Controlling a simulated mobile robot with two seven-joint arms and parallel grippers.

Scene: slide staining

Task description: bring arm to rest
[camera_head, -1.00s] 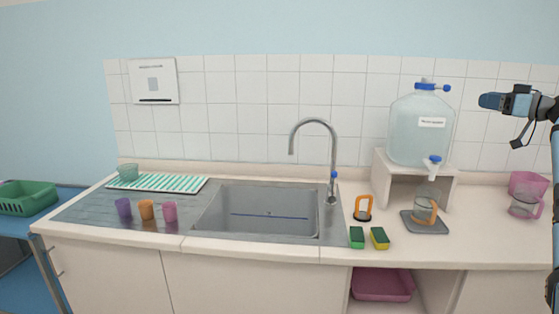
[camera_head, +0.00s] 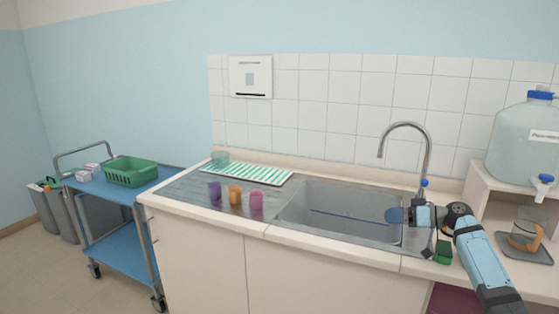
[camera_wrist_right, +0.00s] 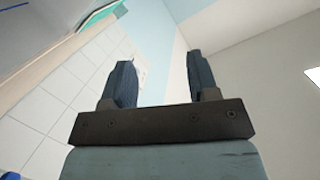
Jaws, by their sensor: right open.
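My right gripper (camera_head: 396,215) shows in the head view in front of the right part of the sink, with its arm coming in from the lower right. In the right wrist view its two dark fingers (camera_wrist_right: 162,82) stand apart with nothing between them. The gripper is open and empty. Behind the fingers are wall, tiles and ceiling. My left gripper is not in any view.
The sink (camera_head: 330,210) lies behind my right gripper, with a tap (camera_head: 427,150) above. A green sponge (camera_head: 443,252) is close to my arm. Cups (camera_head: 235,195) stand left of the sink. A blue trolley (camera_head: 110,195) stands further left.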

